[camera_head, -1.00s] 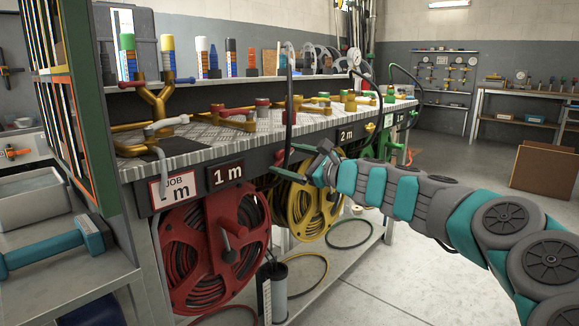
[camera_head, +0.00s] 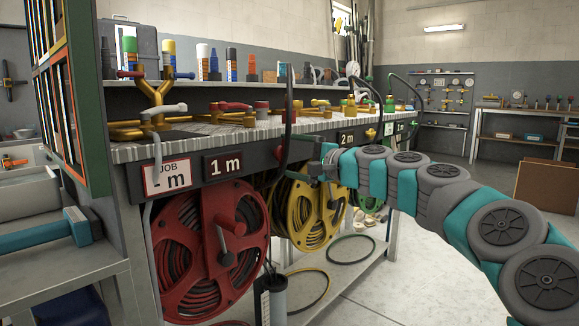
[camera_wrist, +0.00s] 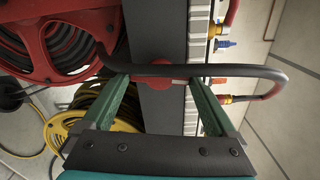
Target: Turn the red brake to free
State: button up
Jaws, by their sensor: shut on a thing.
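The red brake (camera_wrist: 165,82) shows in the wrist view as a rounded red part on the dark front rail, between the tips of my two green fingers. A dark hose crosses over it and hides much of it, so its exact angle and the finger contact are hard to see. My gripper (camera_wrist: 158,82) is shut on the brake, with its fingers still some way apart.
The red reel (camera_head: 190,262) and yellow reel (camera_head: 325,235) hang under the bench. A black hose (camera_head: 287,115) arches in front of the rail close to my gripper. A JOB card (camera_head: 167,178) hangs at the left.

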jog(key=shift+f+n+b, duration=0.1)
jog(key=shift+n+b, duration=0.6)
jog(key=shift+n, duration=0.2)
jog(key=o, duration=1)
jog(key=v, duration=0.7)
jog(key=shift+s+d+p, duration=0.3)
jog(key=shift+p, duration=0.1)
